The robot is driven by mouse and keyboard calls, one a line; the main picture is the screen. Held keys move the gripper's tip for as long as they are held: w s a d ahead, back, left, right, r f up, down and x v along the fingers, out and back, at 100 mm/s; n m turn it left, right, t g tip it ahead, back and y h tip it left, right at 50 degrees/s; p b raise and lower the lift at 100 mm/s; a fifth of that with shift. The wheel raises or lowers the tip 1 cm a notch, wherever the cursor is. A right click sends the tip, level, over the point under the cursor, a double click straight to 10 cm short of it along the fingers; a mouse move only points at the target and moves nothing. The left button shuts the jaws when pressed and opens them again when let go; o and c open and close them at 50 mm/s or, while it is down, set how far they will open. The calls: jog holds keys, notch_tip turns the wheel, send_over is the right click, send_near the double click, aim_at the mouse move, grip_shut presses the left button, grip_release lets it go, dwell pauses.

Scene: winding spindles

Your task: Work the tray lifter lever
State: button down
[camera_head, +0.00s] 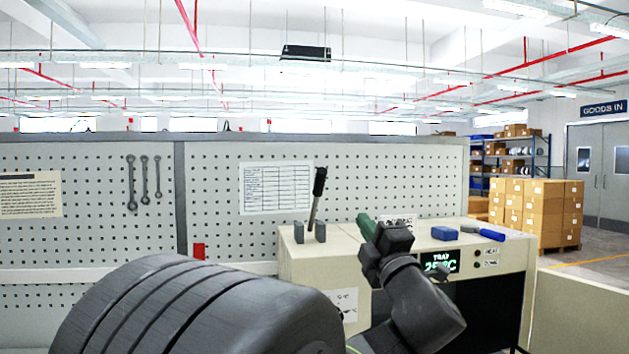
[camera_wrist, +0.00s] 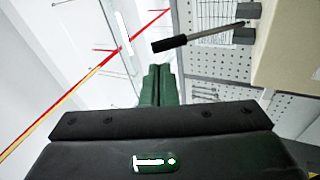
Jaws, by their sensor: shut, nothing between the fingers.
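The tray lifter lever (camera_head: 317,197) stands up from the top of the cream machine (camera_head: 345,258), between two grey blocks (camera_head: 320,231). It has a black grip on a thin metal shaft and leans slightly right at the top. My gripper (camera_head: 365,224), with green fingers, is to the right of the lever in the head view, apart from it. In the wrist view the green fingers (camera_wrist: 157,76) are shut together and empty. The lever's black grip (camera_wrist: 170,44) shows just beyond their tips in that picture, with its shaft running right to the grey blocks (camera_wrist: 246,24).
A blue block (camera_head: 444,233) and a blue-handled tool (camera_head: 484,232) lie on the machine's top right of my gripper. A tray temperature display (camera_head: 439,262) is on its front. A pegboard (camera_head: 225,218) with a paper chart (camera_head: 276,188) stands behind.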

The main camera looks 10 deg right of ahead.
aim_at(325, 173)
jog(key=n+y, duration=0.1)
jog(key=s+a+r+n+y, duration=0.1)
jog(key=shift+a+n+y, duration=0.2)
jog(key=shift+n+y, duration=0.1)
jog(key=shift+n, duration=0.1)
jog(key=shift+w, duration=0.1)
jog(key=p+x, duration=0.5)
jog(key=x, duration=0.9)
jog(key=shift+d+p, duration=0.1)
jog(key=shift+p, duration=0.2)
